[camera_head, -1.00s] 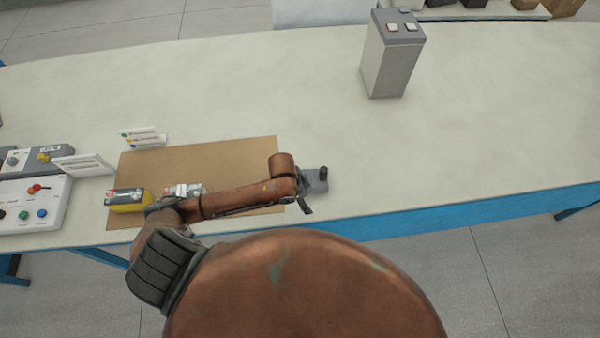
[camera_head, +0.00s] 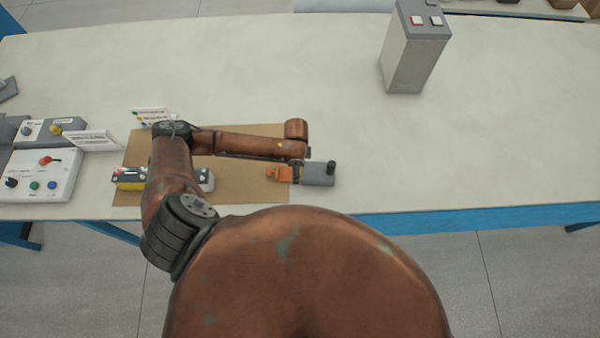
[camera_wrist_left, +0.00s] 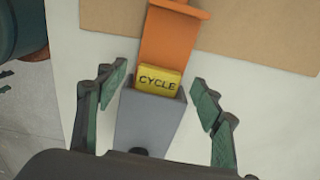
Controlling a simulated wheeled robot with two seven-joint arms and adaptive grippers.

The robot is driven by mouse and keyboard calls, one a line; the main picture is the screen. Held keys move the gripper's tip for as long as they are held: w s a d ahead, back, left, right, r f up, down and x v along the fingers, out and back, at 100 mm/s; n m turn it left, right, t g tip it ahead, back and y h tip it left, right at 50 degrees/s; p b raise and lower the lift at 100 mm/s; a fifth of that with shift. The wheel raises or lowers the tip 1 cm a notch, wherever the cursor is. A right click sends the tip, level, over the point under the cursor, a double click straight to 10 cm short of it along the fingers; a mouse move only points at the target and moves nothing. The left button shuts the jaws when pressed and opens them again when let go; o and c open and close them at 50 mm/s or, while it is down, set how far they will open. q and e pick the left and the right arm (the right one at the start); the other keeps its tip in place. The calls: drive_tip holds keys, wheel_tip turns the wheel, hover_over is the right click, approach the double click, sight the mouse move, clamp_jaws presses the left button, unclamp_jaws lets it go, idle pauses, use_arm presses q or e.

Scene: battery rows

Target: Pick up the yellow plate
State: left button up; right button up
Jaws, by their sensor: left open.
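The yellow plate (camera_wrist_left: 158,80), marked CYCLE, stands at the end of a grey block (camera_wrist_left: 150,115) in the left wrist view, beside an orange piece (camera_wrist_left: 172,35). In the head view the grey block (camera_head: 320,174) and the orange piece (camera_head: 280,173) sit at the mat's right edge; the yellow plate cannot be made out there. My left gripper (camera_wrist_left: 159,77) is open, one finger on each side of the plate and block, with visible gaps. I cannot tell its height above the plate. My right gripper is not in view.
A brown mat (camera_head: 245,150) lies on the pale table (camera_head: 300,80). A yellow battery (camera_head: 130,184) is on it, partly behind my arm. A control panel (camera_head: 40,178) and small signs (camera_head: 92,140) stand at left. A tall grey box (camera_head: 414,55) stands at back right.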

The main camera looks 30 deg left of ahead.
use_arm(q)
drive_tip(key=shift+f, duration=0.7)
drive_tip(key=shift+c, duration=0.4)
drive_tip(key=c, duration=1)
